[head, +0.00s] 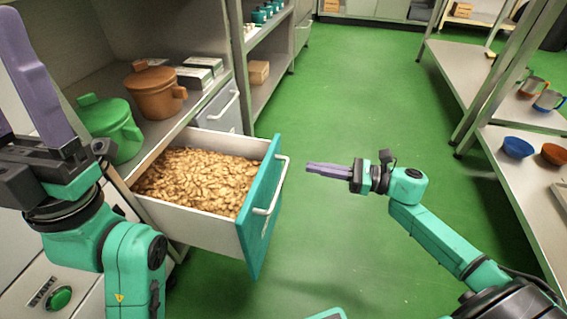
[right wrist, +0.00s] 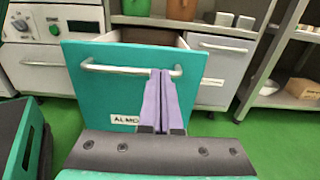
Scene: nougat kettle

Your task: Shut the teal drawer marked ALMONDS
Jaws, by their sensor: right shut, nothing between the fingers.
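The teal drawer (head: 258,222) stands pulled out from the counter at left in the head view, full of almonds (head: 200,175). Its pale bar handle (head: 275,187) faces right. In the right wrist view its front (right wrist: 105,98) carries a label (right wrist: 125,119) reading "ALMO", the rest hidden behind my fingers. My right gripper (head: 309,168) is shut and empty, pointing at the drawer front with a small gap between. In the wrist view its fingertips (right wrist: 160,72) overlap the right part of the handle. My left gripper (head: 20,70) is raised at the left edge, its fingers apart.
A green pot (head: 112,130) and a brown pot (head: 155,92) stand on the counter above the drawer. A grey drawer (head: 222,108) beside it is shut. Metal shelves with bowls (head: 518,147) line the right side. The green floor (head: 345,90) between is clear.

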